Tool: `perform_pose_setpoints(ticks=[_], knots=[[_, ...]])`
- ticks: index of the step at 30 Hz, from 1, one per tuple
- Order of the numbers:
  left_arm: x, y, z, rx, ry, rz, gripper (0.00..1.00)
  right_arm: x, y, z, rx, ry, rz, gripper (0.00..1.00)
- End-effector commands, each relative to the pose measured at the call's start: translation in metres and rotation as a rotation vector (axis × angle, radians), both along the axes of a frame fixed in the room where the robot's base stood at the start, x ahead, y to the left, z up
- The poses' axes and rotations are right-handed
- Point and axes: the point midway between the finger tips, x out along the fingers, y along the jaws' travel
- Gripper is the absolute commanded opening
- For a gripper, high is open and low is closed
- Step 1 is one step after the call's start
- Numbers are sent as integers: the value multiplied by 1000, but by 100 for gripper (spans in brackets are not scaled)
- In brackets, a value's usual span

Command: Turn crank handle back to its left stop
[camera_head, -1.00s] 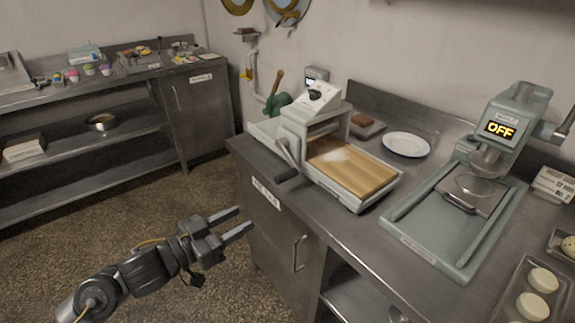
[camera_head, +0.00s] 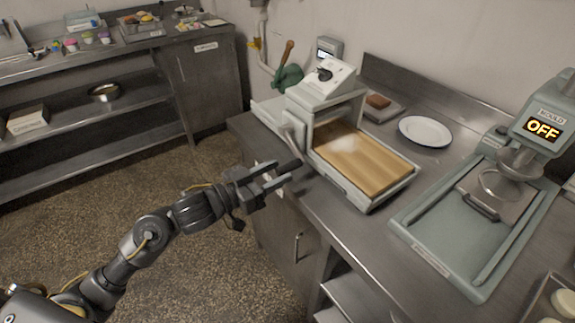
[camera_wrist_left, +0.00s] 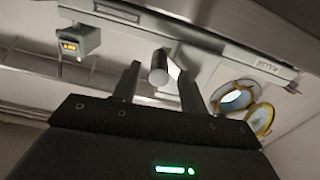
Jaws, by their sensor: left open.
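The dough sheeter (camera_head: 322,85) stands on the steel counter, with a light crank arm (camera_head: 294,138) on its left side. The crank's dark grip (camera_head: 291,165) sticks out low, toward the counter's front edge. My left gripper (camera_head: 279,173) is open at the grip, which partly overlaps its fingertips in the head view. In the left wrist view, a rounded cylinder end, apparently the grip (camera_wrist_left: 158,68), shows between the two spread fingers (camera_wrist_left: 158,84). I cannot tell whether either finger touches it. My right gripper is not in view.
A wooden board (camera_head: 362,158) lies on the sheeter's bed. A white plate (camera_head: 425,131) and a press reading OFF (camera_head: 541,128) stand to the right. The counter's front edge and cabinet (camera_head: 283,222) are close below my left arm. Open floor (camera_head: 120,190) lies left.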

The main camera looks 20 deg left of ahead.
Motion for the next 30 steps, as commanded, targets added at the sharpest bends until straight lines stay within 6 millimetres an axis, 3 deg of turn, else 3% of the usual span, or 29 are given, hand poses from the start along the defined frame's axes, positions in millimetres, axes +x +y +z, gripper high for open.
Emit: perform_pose_setpoints(ticks=[7, 19, 28, 30], knots=[[24, -20, 1, 0, 0, -1, 43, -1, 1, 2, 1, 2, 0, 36], [29, -25, 0, 1, 0, -2, 42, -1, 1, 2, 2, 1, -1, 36], [29, -24, 0, 1, 0, -2, 3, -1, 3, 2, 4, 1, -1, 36], [29, -24, 0, 1, 0, -1, 0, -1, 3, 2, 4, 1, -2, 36]])
